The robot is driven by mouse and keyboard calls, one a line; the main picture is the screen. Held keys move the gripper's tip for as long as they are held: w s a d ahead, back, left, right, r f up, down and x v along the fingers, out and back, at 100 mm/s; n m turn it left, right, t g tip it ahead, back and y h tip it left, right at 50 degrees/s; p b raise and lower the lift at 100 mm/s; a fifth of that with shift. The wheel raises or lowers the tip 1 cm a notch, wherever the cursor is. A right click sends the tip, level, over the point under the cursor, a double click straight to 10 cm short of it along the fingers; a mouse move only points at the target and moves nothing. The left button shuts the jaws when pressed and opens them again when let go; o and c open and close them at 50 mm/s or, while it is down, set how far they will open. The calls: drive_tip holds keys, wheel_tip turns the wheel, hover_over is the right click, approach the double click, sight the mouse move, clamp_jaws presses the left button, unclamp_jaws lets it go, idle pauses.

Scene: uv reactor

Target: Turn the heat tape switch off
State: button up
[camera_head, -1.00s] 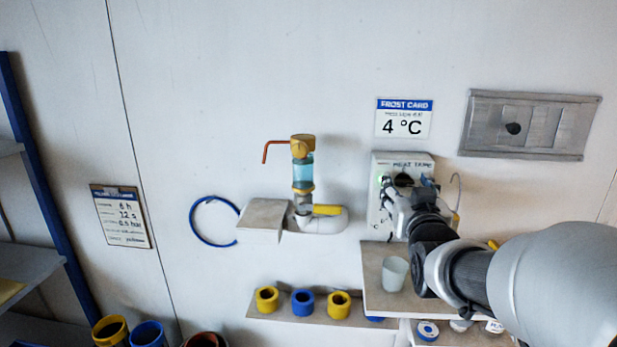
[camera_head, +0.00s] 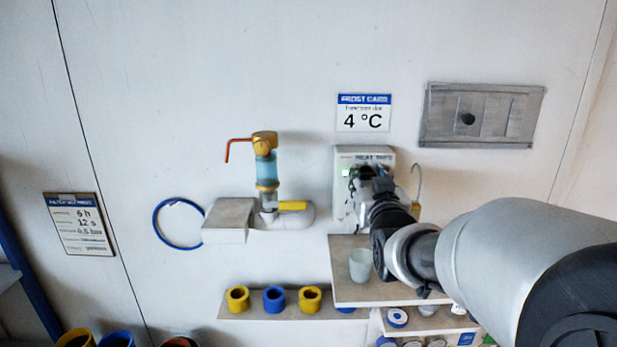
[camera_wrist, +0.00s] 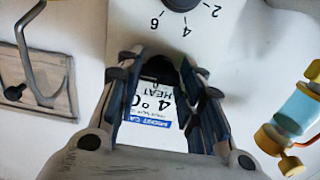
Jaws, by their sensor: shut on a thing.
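The heat tape box (camera_head: 343,158) is a pale box on the wall with a "HEAT TAPE" label and a lit green lamp (camera_head: 345,172). My gripper (camera_head: 358,175) is at the front of this box and covers much of it. In the wrist view, my gripper (camera_wrist: 163,66) has its two fingers on either side of a dark, round switch knob (camera_wrist: 160,67) and is shut on it. The switch's pointing direction is mostly hidden by the fingers. A second black dial (camera_wrist: 181,3) with numbers shows at the wrist view's top edge.
A frost card (camera_head: 363,113) reading 4 °C hangs above the box. A grey panel (camera_head: 480,116) is to the upper right. A hook (camera_head: 416,182) is close to the box's right side. A shelf (camera_head: 385,294) with a cup (camera_head: 360,266) lies below. Pipework (camera_head: 267,190) stands left.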

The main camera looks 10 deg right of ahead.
drive_tip(key=shift+c, duration=0.6)
drive_tip(key=shift+f+b, duration=0.1)
drive_tip(key=shift+b, duration=0.45)
drive_tip(key=n+b, duration=0.3)
drive_tip(key=b, duration=0.1)
drive_tip(key=shift+f, duration=0.15)
drive_tip(key=n+b, duration=0.6)
drive_tip(key=b, duration=0.2)
drive_tip(key=shift+n+b, duration=0.3)
drive_tip(key=shift+b, duration=0.1)
drive_tip(key=n+b, duration=0.3)
drive_tip(key=shift+n+b, duration=0.3)
drive_tip(key=shift+b, duration=0.05)
drive_tip(key=n, duration=0.1)
drive_tip(key=n+b, duration=0.1)
drive_tip(key=n, duration=0.2)
drive_tip(key=shift+r+n+b, duration=0.25)
drive_tip(key=shift+n+b, duration=0.05)
drive_tip(key=shift+b, duration=0.05)
drive_tip(key=o, duration=1.1)
drive_tip(key=shift+c, duration=0.2)
